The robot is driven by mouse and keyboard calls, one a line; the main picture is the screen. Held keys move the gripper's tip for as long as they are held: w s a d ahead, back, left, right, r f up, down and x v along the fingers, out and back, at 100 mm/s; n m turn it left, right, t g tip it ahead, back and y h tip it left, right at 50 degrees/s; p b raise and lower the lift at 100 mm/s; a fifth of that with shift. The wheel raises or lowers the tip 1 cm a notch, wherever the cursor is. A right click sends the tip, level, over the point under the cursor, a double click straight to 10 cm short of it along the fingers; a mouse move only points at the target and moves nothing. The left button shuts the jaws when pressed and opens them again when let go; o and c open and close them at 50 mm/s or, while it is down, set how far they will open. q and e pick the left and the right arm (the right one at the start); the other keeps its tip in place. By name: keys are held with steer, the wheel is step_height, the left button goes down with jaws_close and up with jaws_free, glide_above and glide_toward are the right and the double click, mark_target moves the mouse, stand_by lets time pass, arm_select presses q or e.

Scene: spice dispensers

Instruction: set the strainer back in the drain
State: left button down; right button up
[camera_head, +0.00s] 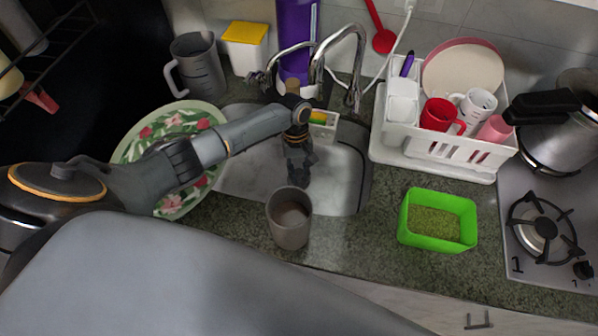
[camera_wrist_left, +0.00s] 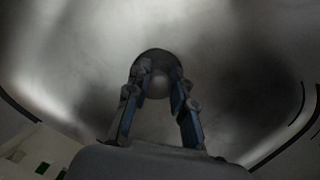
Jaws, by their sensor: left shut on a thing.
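My left gripper (camera_head: 298,182) reaches down into the steel sink (camera_head: 342,172) in the head view. In the left wrist view the two fingers (camera_wrist_left: 158,85) straddle a small grey round piece, the strainer (camera_wrist_left: 159,82), and are shut on it. The strainer shows in front of the dark round drain (camera_wrist_left: 153,55) in the sink floor. I cannot tell whether it touches the drain or is held just above it. In the head view the strainer is hidden by the gripper. My right gripper is not in view.
A grey-brown cup (camera_head: 289,222) stands at the sink's front edge. A floral plate (camera_head: 203,194) lies left of the sink. The faucet (camera_head: 345,62) arches behind my arm. A white dish rack (camera_head: 440,160) and a green container (camera_head: 437,220) stand to the right.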

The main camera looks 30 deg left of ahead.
arm_select(q)
steer(key=c, duration=1.1)
jaws_free()
steer(key=shift+o, duration=0.2)
steer(key=v, duration=1.1)
steer(key=shift+r, duration=0.4)
steer(key=shift+w, duration=0.15)
